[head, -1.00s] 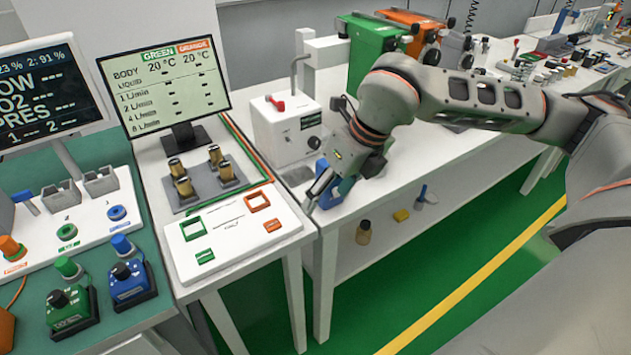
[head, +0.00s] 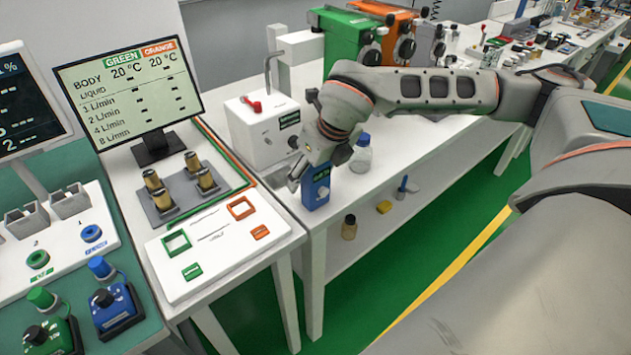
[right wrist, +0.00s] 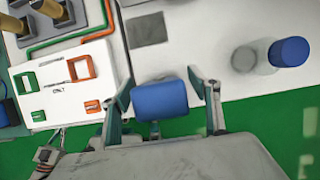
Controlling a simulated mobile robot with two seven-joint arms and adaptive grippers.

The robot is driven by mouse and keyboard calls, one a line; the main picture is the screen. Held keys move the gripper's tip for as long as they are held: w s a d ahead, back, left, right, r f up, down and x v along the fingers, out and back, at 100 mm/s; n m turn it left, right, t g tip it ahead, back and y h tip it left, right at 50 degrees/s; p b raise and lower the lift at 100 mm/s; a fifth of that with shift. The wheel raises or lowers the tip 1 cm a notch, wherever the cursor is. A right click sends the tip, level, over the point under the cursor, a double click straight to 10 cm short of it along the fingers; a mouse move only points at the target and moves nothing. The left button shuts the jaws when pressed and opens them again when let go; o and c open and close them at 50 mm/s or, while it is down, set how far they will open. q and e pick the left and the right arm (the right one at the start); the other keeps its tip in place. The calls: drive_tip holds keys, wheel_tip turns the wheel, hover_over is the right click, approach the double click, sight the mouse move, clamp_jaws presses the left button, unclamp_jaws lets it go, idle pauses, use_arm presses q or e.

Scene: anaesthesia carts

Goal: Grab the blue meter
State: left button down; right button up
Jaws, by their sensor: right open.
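The blue meter (head: 316,190) is a small upright blue box with a dark panel on its upper front. It stands at the near left corner of the white bench. My right gripper (head: 306,177) reaches down over it from above, partly hiding its top. In the right wrist view the meter (right wrist: 160,100) sits between the two spread fingers of the right gripper (right wrist: 161,86). The gripper is open, and small gaps seem to show on both sides. My left gripper is not in view.
A clear bottle with a blue cap (head: 361,153) stands just right of the meter. A white box with a red lever (head: 265,130) is behind it. The white table with a monitor (head: 130,85) is at left. A lower shelf holds a brown bottle (head: 349,228).

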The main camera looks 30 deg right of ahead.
drive_tip(key=shift+x, duration=0.85)
drive_tip(key=shift+r, duration=0.1)
drive_tip(key=c, duration=1.5)
drive_tip(key=shift+r, duration=0.1)
